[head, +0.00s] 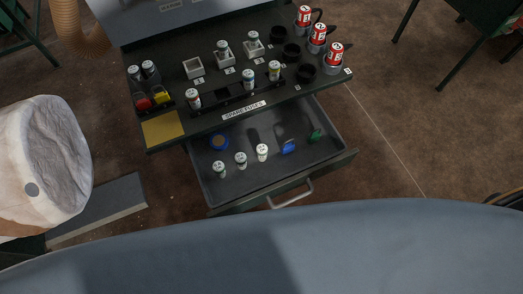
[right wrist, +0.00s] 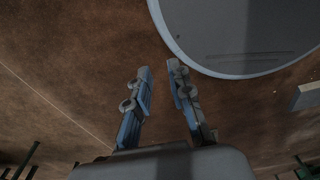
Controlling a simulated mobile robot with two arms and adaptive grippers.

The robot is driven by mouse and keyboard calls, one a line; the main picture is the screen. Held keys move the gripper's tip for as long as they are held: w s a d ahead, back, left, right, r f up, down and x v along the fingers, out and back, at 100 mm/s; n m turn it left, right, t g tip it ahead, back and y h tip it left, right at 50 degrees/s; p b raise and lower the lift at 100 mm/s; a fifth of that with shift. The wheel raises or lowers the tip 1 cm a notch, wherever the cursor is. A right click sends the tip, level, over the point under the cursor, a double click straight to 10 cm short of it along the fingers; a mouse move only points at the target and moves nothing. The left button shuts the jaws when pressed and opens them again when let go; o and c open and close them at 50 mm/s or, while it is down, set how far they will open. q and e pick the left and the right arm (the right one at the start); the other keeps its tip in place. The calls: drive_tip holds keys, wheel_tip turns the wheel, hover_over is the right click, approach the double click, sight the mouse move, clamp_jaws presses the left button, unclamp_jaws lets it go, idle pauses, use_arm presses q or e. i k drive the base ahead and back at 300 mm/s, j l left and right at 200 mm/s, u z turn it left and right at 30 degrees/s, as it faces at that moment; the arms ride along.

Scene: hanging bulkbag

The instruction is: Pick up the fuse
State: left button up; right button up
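Several small pale cylinders that look like fuses stand in the open drawer, at left (head: 219,168), middle (head: 241,160) and right (head: 262,152). More fuses stand in a black rack on the bench, at left (head: 193,97), middle (head: 248,78) and right (head: 274,70), behind a "SPARE FUSES" label (head: 243,110). Two similar ones sit in white holders (head: 223,50) farther back. Which fuse is meant cannot be told. My right gripper (right wrist: 159,70) shows in the right wrist view, fingers apart and empty, above brown floor. No gripper shows in the head view.
Red cans (head: 318,33) line the bench's right side. A yellow pad (head: 162,128) lies front left. A large white bag (head: 45,160) hangs at left.

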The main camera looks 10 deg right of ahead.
sight(263, 149)
drive_tip(key=l+u, duration=0.35)
drive_tip(key=l, duration=0.4)
drive_tip(key=l+u, duration=0.4)
drive_tip(key=l, duration=0.35)
drive_tip(key=k+l+u, duration=0.15)
drive_tip(key=l+u, duration=0.2)
drive_tip(key=l, duration=0.35)
